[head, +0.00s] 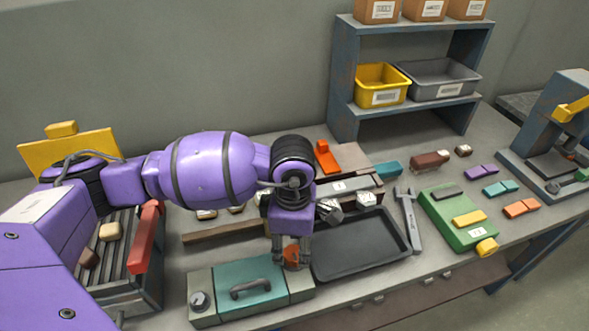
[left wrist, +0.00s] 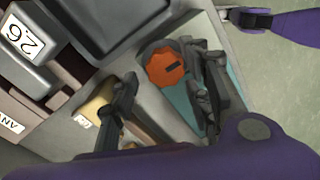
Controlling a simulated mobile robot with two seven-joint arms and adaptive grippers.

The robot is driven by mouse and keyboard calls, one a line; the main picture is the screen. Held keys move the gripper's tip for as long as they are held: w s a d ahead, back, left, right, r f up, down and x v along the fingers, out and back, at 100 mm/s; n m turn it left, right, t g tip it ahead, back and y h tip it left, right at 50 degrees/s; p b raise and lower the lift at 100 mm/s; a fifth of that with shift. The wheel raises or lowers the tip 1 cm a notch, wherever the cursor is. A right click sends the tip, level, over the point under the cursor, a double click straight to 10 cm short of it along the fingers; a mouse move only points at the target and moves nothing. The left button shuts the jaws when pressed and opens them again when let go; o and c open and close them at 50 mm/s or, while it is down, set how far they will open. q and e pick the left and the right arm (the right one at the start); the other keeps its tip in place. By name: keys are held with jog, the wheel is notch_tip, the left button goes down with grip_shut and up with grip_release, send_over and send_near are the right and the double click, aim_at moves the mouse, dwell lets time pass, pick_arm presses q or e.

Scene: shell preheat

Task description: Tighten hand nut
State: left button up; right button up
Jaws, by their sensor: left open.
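The hand nut, an orange-red faceted knob with a dark slot (left wrist: 167,63), sits beside the teal-and-grey fixture (head: 250,285) with its dark handle. In the head view the nut (head: 291,256) shows partly behind the fingers. My left gripper (head: 291,262) points down over it, open, with a finger on either side. In the left wrist view the fingers (left wrist: 165,92) are spread and the right-hand one is close to the nut; I cannot tell whether it touches. A purple arm part with a dark end, probably my right gripper (left wrist: 243,17), shows at the top right of that view.
A dark empty tray (head: 362,250) lies right of the nut, with a wrench (head: 408,220) beside it. A labelled rail block (head: 340,188) with metal parts stands behind. A green box (head: 458,217) is farther right. A shelf (head: 345,75) with bins stands at the back.

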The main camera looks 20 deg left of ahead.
pick_arm(q)
jog(key=shift+d+f, duration=0.1)
jog(key=shift+f, duration=0.9)
pick_arm(e)
jog(key=shift+w+a+r, duration=0.2)
jog(key=shift+w+a, duration=0.15)
jog(key=shift+a, duration=0.15)
pick_arm(q)
jog(key=shift+c, duration=0.5)
